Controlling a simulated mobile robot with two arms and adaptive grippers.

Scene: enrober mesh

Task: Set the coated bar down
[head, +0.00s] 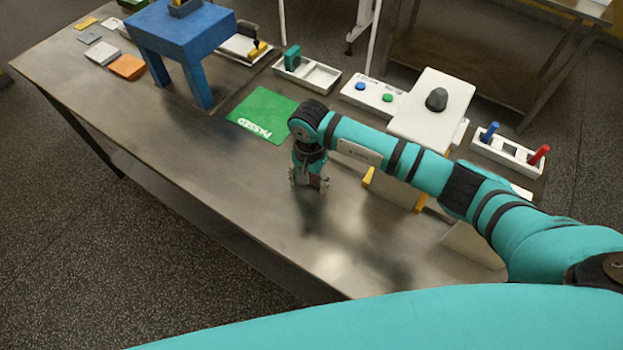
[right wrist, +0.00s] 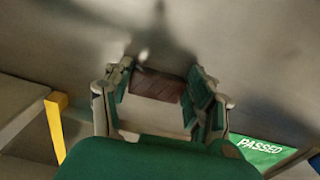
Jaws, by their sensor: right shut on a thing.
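My right gripper (head: 310,181) points down over the bare front part of the steel table, in front of the green PASSED mat (head: 262,113). It is shut on the coated bar, a dark brown block that shows between the fingers in the right wrist view (right wrist: 158,85). In the head view only a small brown piece of the bar (head: 319,184) shows at the fingertips. I cannot tell whether the bar touches the table. The mat also shows at the lower right of the right wrist view (right wrist: 262,152). My left gripper is out of view.
A blue stand (head: 183,38) is at the back left. A white tray (head: 308,74), a button panel (head: 374,97), a white box with a grey knob (head: 430,112) and a marker holder (head: 506,154) line the back. The table's front strip (head: 230,185) is clear.

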